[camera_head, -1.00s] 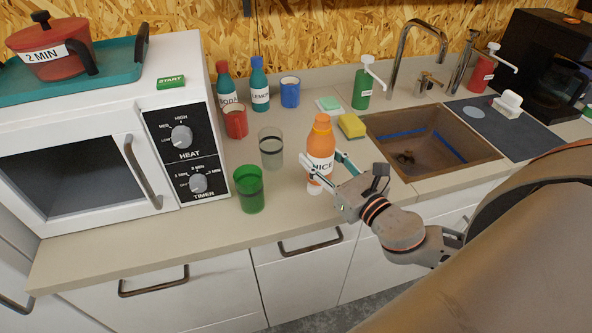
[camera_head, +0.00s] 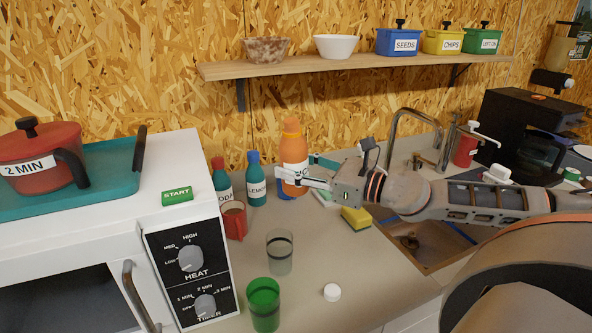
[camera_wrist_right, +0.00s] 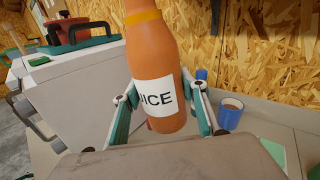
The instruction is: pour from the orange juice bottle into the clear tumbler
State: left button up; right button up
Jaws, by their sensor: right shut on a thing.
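The orange juice bottle (camera_head: 295,155) is upright and lifted above the counter in the head view. My right gripper (camera_head: 305,178) is shut on it from the right. In the right wrist view the bottle (camera_wrist_right: 154,55) stands between the two fingers, its label facing the camera and its top cut off by the frame. The clear tumbler (camera_head: 279,252) stands upright on the counter, below and slightly left of the bottle in the picture. My left gripper is not in view.
A green tumbler (camera_head: 263,305) and a small white round piece (camera_head: 332,292) are near the clear tumbler. A red mug (camera_head: 234,219), soda bottle (camera_head: 222,184) and lemon bottle (camera_head: 256,185) stand behind. The microwave (camera_head: 170,220) is left, the sink (camera_head: 440,243) right. A shelf (camera_head: 350,63) hangs above.

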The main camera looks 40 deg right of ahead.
jog(key=shift+w+d+f+n, duration=0.2)
jog(key=shift+d+f+n, duration=0.35)
jog(key=shift+n, duration=0.45)
jog(key=shift+w+d+f+n, duration=0.25)
jog(key=shift+d+f+n, duration=0.3)
jog(key=shift+n, duration=0.55)
jog(key=n, duration=0.1)
jog(key=f+n, duration=0.2)
jog(key=shift+w+d+f, duration=0.15)
jog(key=shift+d+f, duration=0.05)
jog(key=shift+d, duration=0.05)
jog(key=shift+f, duration=0.1)
